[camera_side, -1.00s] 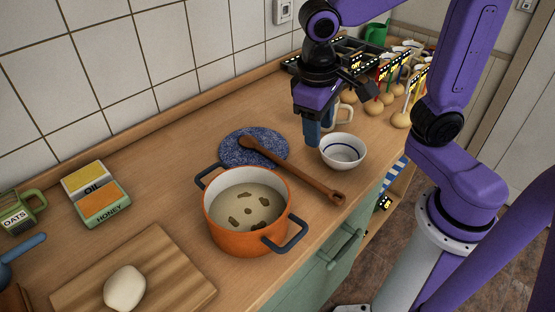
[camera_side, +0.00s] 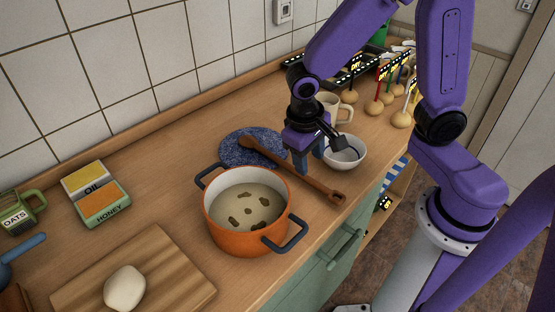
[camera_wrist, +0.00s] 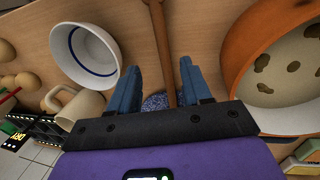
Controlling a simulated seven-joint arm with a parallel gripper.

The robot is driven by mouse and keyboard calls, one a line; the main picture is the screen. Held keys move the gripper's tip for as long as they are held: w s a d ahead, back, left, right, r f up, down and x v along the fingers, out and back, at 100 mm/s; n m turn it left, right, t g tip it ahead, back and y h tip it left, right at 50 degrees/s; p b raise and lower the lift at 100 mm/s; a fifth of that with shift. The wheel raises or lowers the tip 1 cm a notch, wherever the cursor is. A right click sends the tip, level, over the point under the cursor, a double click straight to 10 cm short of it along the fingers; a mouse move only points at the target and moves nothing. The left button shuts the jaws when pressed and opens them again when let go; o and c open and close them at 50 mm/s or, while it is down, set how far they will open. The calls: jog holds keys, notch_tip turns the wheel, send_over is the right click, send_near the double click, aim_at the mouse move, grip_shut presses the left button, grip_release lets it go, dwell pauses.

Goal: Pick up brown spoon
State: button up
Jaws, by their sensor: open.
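The brown spoon (camera_side: 303,182) lies slantwise on the wooden counter, its bowl end (camera_side: 249,144) on a blue speckled round mat (camera_side: 262,158). Its handle end, with a hole, points toward the counter's front edge. My gripper (camera_side: 308,160) is open and low over the spoon's handle, pointing down. In the wrist view, the spoon's handle (camera_wrist: 160,45) runs between the two blue fingers of my gripper (camera_wrist: 158,82), nearer the right finger. I cannot tell whether the fingertips are level with the handle. Part of the spoon is hidden by my gripper.
An orange pot (camera_side: 247,228) of soup stands close in front of the spoon. A white bowl (camera_side: 347,158) with a blue ring is just right of my gripper, with a cream mug (camera_side: 328,104) behind it. A cutting board with dough (camera_side: 124,287) lies at front left.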

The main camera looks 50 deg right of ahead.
aim_at(310, 179)
jog(key=shift+d+f, duration=0.2)
jog(key=shift+f, duration=1.3)
jog(key=shift+d+f, duration=0.15)
jog(key=shift+f, duration=1.3)
grip_shut()
